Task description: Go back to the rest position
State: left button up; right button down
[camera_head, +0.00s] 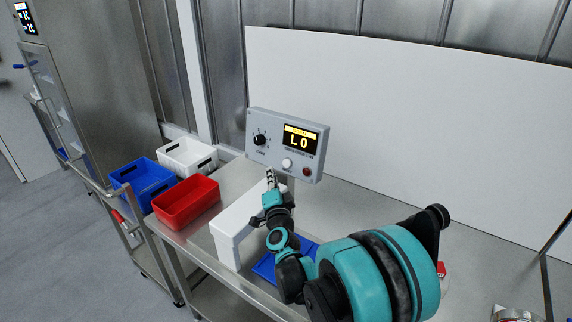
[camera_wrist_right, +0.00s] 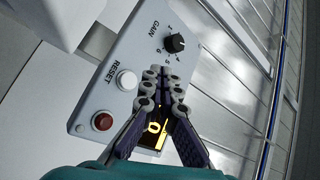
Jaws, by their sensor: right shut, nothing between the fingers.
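My right gripper (camera_head: 270,175) is shut and empty, with its arm reaching up from the lower right in the head view. Its fingertips are just below the lower edge of a grey control box (camera_head: 262,120). In the right wrist view the closed fingertips (camera_wrist_right: 163,82) lie in front of the box face, between the black gain knob (camera_wrist_right: 175,43) and the white reset button (camera_wrist_right: 127,80). Whether they touch the box I cannot tell. The fingers partly hide the display there; in the head view the display (camera_head: 299,139) reads "LO". My left gripper is not in view.
A red bin (camera_head: 186,201), a blue bin (camera_head: 142,182) and a white bin (camera_head: 187,156) stand to the left. A white box-like body (camera_head: 230,222) and a blue tray (camera_head: 266,268) are near my right arm. A white panel (camera_head: 420,130) stands behind the steel table (camera_head: 350,205).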

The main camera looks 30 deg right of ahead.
dwell(0.5)
jog(key=s+a+f+n+g+y, duration=0.1)
jog(key=s+a+n+y, duration=0.25)
jog(key=a, duration=0.25)
jog(key=s+a+n+g+y, duration=0.1)
jog(key=s+a+n+y, duration=0.1)
jog(key=a+n, duration=0.35)
jog(key=s+a+f+n+g+y, duration=0.1)
jog(key=s+a+n+g+y, duration=0.15)
jog(key=a, duration=0.45)
jog(key=s+f+n+g, duration=0.3)
jog(key=s+f, duration=0.2)
jog(key=s, duration=0.4)
jog(key=s+a+f+n+g, duration=0.1)
jog(key=s+f+n+g, duration=0.2)
jog(key=s, duration=0.7)
notch_tip(320, 180, down, 2)
jog(key=shift+a+f, duration=0.1)
jog(key=shift+a, duration=0.05)
jog(key=shift+s, duration=0.1)
